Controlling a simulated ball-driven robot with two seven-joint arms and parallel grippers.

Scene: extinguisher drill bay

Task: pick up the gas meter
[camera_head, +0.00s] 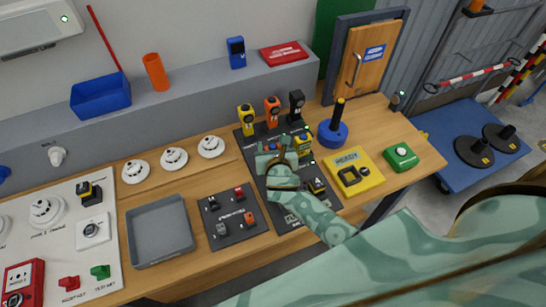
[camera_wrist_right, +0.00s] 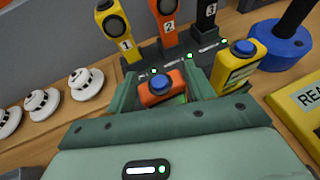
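Two handheld meters with blue tops stand on a dark board (camera_head: 262,203); I cannot tell by name which is the gas meter. The orange one (camera_wrist_right: 157,90) is low between the fingers of my right gripper (camera_wrist_right: 160,92), with its lower part hidden. The yellow one (camera_wrist_right: 238,68) stands just right of the gripper and also shows in the head view (camera_head: 304,144). In the head view my right gripper (camera_head: 277,160) reaches over the board and mostly hides the orange meter. Its fingers look spread, with no firm grip visible. My left gripper is out of view.
Yellow, orange and black units numbered 1 to 3 stand behind, the yellow one (camera_head: 246,119) leftmost. A blue round base with a black post (camera_head: 333,134) and a yellow READY block (camera_head: 356,172) are to the right. A grey tray (camera_head: 160,262) lies left.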

